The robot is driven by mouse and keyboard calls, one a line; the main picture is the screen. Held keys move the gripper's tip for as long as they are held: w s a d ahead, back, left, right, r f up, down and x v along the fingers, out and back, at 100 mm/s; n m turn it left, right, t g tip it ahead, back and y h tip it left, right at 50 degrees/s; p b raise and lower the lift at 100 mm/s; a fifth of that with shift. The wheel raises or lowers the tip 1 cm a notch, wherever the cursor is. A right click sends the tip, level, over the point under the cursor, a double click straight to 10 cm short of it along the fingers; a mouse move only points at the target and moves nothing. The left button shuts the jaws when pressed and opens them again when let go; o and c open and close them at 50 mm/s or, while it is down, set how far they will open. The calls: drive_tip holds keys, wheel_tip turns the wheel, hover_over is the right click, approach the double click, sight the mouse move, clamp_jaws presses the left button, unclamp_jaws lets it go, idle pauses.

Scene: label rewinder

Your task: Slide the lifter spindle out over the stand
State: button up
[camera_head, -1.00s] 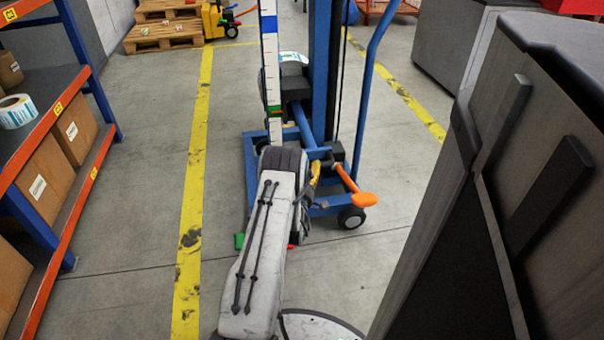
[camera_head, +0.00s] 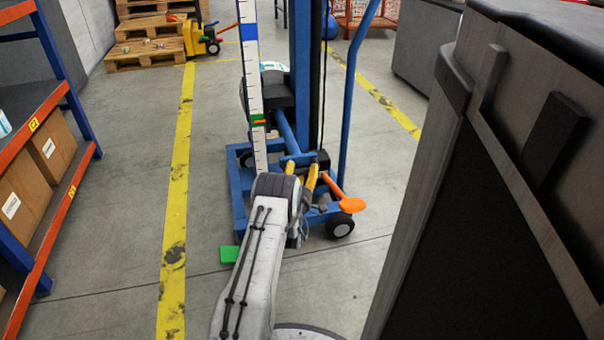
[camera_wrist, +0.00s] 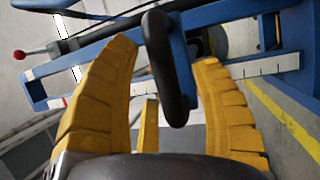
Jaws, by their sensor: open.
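The blue lifter stands ahead of me, with a tall column (camera_head: 306,70), a black carriage (camera_head: 272,90) and a wheeled blue base (camera_head: 238,185). A blue bar, apparently the spindle (camera_head: 288,130), slants down from the carriage towards me. My gripper (camera_head: 302,178) is in front of the lifter's base, largely hidden by my arm. In the wrist view my gripper (camera_wrist: 166,60) is open, its yellow fingers either side of a black loop handle (camera_wrist: 168,75). I cannot tell whether they touch it. I cannot make out the stand for certain.
A white scale post (camera_head: 252,90) rises beside the column. An orange pedal (camera_head: 350,205) sticks out right. A dark machine cabinet (camera_head: 490,190) stands close on the right; a shelf with boxes (camera_head: 50,150) is at left. A green block (camera_head: 229,254) lies beside my arm.

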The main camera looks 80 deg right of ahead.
drive_tip(key=shift+d, duration=0.35)
drive_tip(key=shift+c, duration=0.2)
clamp_jaws()
